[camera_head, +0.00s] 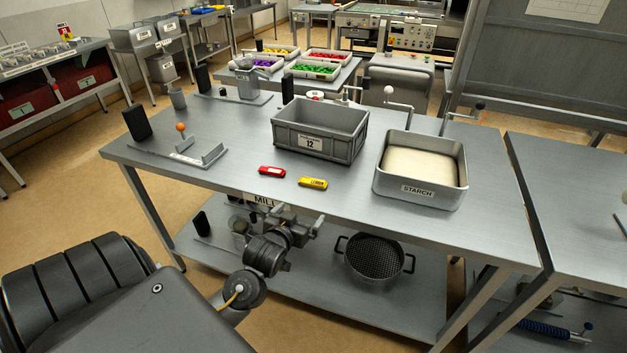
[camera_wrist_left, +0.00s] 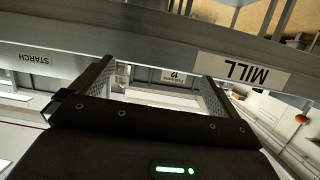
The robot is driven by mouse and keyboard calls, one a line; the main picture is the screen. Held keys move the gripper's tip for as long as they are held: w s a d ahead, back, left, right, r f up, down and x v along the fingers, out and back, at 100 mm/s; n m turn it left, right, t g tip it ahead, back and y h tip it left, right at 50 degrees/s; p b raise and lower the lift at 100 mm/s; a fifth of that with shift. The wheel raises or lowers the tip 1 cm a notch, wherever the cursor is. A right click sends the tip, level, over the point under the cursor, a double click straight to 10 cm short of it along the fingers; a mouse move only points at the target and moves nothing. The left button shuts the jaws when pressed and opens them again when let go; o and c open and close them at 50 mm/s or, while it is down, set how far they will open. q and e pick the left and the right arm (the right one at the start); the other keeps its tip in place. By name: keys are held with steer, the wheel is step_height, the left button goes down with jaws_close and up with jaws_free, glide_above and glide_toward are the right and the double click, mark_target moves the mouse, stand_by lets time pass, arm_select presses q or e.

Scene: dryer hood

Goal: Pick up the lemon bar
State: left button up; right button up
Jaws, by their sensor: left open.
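The lemon bar (camera_head: 313,183) is a small yellow block with dark lettering. It lies on the grey metal table in front of the numbered crate, to the right of a red bar (camera_head: 271,171). My left gripper (camera_head: 305,222) is at the table's front edge, below and nearer than the lemon bar and apart from it. In the left wrist view, its two fingers (camera_wrist_left: 155,72) stand apart with nothing held between them. I cannot make out the lemon bar in that view. My right gripper is not in view.
A grey crate marked 12 (camera_head: 316,145) stands behind the bars, and a starch tray (camera_head: 418,193) to their right. A metal fixture with an orange ball (camera_head: 181,127) is at left. The table's front edge with the MILL label (camera_wrist_left: 240,70) is close to my gripper. A sieve pot (camera_head: 374,258) sits below.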

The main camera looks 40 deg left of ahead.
arm_select(q)
step_height(320, 180, up, 4)
steer(key=a+f+t, duration=0.1)
glide_toward(312, 181)
steer(key=x, duration=0.3)
steer(key=shift+d+f+p, duration=0.1)
steer(key=shift+d+p, duration=0.2)
steer(key=shift+p, duration=0.1)
steer(key=shift+p+x, duration=0.8)
steer(key=shift+x, duration=1.85)
steer(key=shift+s+a+y, duration=0.1)
steer(key=shift+y, duration=0.2)
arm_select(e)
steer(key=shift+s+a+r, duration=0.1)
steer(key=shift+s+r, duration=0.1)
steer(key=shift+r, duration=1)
arm_select(q)
steer(key=c, duration=0.9)
